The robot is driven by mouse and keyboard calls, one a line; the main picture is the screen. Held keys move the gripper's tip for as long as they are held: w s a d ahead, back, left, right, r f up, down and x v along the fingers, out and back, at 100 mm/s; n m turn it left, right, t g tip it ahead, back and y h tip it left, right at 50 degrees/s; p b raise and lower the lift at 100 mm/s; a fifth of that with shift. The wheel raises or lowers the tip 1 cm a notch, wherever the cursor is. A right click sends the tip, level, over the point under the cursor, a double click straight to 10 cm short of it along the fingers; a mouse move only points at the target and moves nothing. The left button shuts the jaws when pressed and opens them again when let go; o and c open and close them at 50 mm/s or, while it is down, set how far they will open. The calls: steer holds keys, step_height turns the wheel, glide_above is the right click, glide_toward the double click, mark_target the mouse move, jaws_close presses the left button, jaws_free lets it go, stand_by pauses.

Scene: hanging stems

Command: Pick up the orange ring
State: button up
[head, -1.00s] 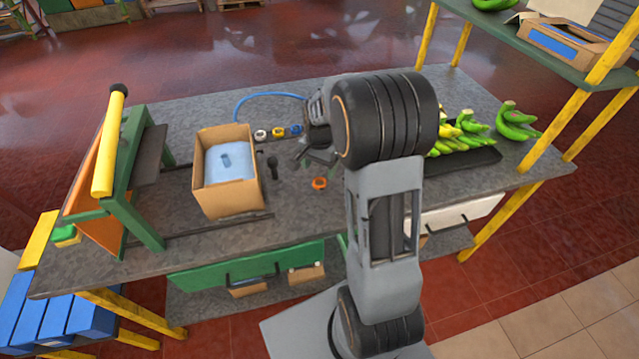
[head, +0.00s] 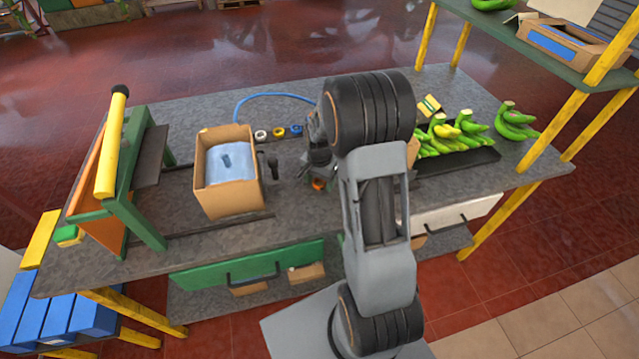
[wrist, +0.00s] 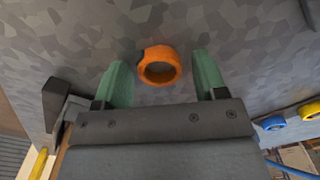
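The orange ring (wrist: 159,66) lies flat on the grey speckled tabletop. In the wrist view it sits between the tips of the two green fingers of my gripper (wrist: 162,78), with a gap showing on both sides, wider on the right. My gripper is open and holds nothing. In the head view my gripper (head: 316,170) is low over the table, and the orange ring (head: 319,184) shows at its fingertips, partly covered.
A cardboard box (head: 228,196) with a blue liner stands left of my gripper. A dark handled object (head: 272,166) is beside the box. White, yellow and blue rings (head: 278,132) sit behind. Green bananas (head: 448,140) lie on a black tray to the right.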

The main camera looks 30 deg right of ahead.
steer(key=c, duration=1)
